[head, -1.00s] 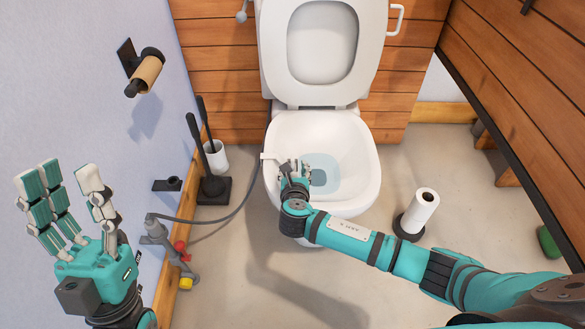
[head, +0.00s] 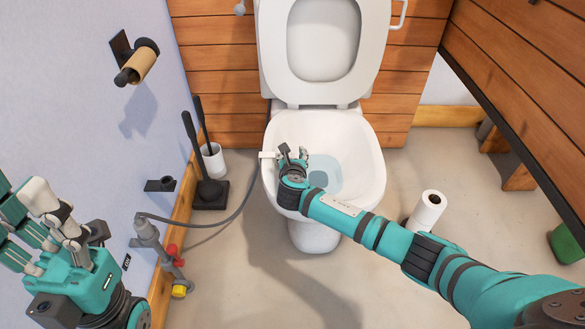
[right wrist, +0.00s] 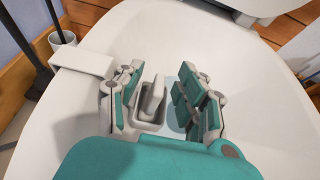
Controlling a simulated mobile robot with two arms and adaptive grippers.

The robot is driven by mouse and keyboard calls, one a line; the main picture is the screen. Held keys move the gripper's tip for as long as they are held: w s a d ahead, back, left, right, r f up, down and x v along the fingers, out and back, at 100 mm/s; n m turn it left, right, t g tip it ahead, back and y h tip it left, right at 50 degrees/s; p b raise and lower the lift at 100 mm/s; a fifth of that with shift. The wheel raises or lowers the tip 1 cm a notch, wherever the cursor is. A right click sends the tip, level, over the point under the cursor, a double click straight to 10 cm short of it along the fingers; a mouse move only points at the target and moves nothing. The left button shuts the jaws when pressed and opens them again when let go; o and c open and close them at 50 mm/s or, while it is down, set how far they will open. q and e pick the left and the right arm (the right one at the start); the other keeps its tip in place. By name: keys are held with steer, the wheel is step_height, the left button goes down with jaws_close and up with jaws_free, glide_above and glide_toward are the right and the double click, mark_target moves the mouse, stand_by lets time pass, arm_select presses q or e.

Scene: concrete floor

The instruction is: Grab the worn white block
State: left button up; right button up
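My right gripper (head: 294,156) is over the left side of the bowl. In the right wrist view its fingers (right wrist: 155,88) are spread apart. A pale upright piece stands between them; I cannot tell whether it is part of the hand. My left gripper (head: 35,225) is open at the lower left.
A black toilet brush stand (head: 210,193) with a white cup is left of the toilet. A hose valve (head: 150,232) is on the wall. A paper roll (head: 427,208) stands at the right. A wooden bench (head: 530,90) edges the right. The floor in front is fairly clear.

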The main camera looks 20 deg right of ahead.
jaws_close()
